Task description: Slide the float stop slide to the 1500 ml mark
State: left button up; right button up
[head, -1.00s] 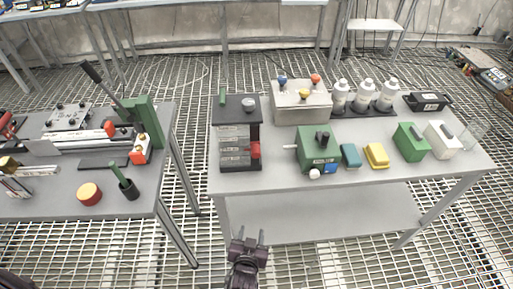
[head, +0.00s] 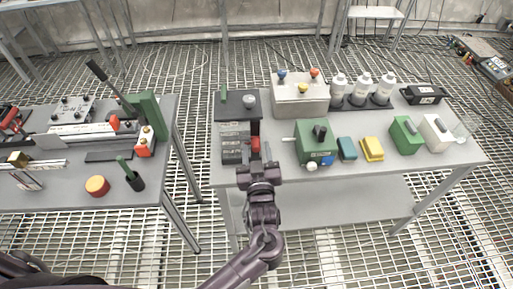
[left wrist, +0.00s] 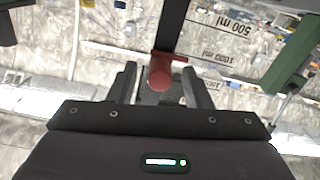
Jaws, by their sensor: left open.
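The float stop slide is a red knob (head: 255,145) on the dark upright gauge (head: 237,104) at the left end of the right-hand table. In the left wrist view the red knob (left wrist: 160,73) sits on a dark rail, with its crosspiece roughly level with a label reading 1000 ml (left wrist: 217,57). The 500 ml label (left wrist: 233,25) shows above it; I cannot read a 1500 ml mark. My left gripper (head: 257,168) is open in front of the gauge, and its fingers (left wrist: 160,90) stand apart on either side of the knob. My right gripper is not in view.
A green pump-like box (head: 316,148) stands right of the gauge, near my left gripper. A beige box with coloured knobs (head: 300,95) and white bottles (head: 361,88) stand behind. A gap separates this table from the left table (head: 70,190).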

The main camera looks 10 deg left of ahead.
aim_at(255, 129)
pick_arm(q)
jog(key=shift+w, duration=0.2)
jog(key=shift+c, duration=0.5)
grip_shut()
notch_tip(255, 129, up, 4)
jog(key=p, duration=0.3)
jog(key=shift+r, duration=0.15)
jog(key=shift+o, duration=0.5)
grip_release()
